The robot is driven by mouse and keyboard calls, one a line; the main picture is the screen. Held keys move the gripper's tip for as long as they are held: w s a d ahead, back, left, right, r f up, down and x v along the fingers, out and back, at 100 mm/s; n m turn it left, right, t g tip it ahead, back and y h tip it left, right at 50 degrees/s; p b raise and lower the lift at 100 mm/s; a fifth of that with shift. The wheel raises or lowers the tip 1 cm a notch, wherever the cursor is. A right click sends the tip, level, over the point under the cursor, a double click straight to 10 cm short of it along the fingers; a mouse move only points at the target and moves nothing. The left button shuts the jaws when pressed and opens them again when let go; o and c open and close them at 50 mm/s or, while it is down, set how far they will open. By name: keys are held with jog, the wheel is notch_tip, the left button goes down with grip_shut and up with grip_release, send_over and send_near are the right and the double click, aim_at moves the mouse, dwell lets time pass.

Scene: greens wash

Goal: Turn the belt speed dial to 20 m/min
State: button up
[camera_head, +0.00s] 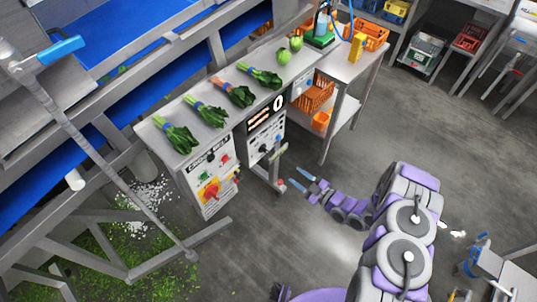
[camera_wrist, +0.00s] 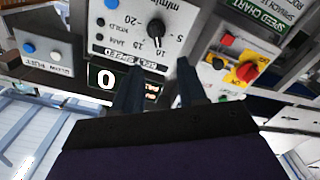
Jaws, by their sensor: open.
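The belt speed dial (camera_wrist: 157,29) is a black knob on a grey panel with a printed number scale. The wrist view shows it upside down. In the head view the dial (camera_head: 263,148) sits on the panel below the display (camera_head: 277,103). My gripper (camera_wrist: 160,65) is open and empty, its two dark fingers pointing toward the panel. The dial lies ahead of the gap between them, apart from the tips. In the head view my gripper (camera_head: 299,180) is in front of the panel, to its right.
A control box with a red rotary switch on yellow (camera_wrist: 247,71) stands beside the panel. A blue-and-white button box (camera_wrist: 48,50) is on the other side. Bundled greens (camera_head: 181,138) lie on the metal counter (camera_head: 155,129) above. Floor in front is clear.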

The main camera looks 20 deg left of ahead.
aim_at(269, 153)
jog(key=b+x, duration=0.1)
jog(key=x, duration=0.3)
jog(key=b+x, duration=0.1)
jog(key=x, duration=0.4)
jog(key=b+x, duration=0.1)
jog(key=x, duration=0.4)
jog(key=shift+w+r, duration=0.1)
jog(key=shift+w, duration=0.3)
jog(key=shift+w+d+r, duration=0.15)
jog(key=shift+w+r, duration=0.05)
jog(key=shift+a, duration=0.4)
jog(key=shift+a+f, duration=0.2)
jog(key=shift+a, duration=0.2)
jog(key=shift+c, duration=1.8)
jog(key=shift+d+r, duration=0.15)
jog(key=shift+d, duration=0.3)
grip_shut()
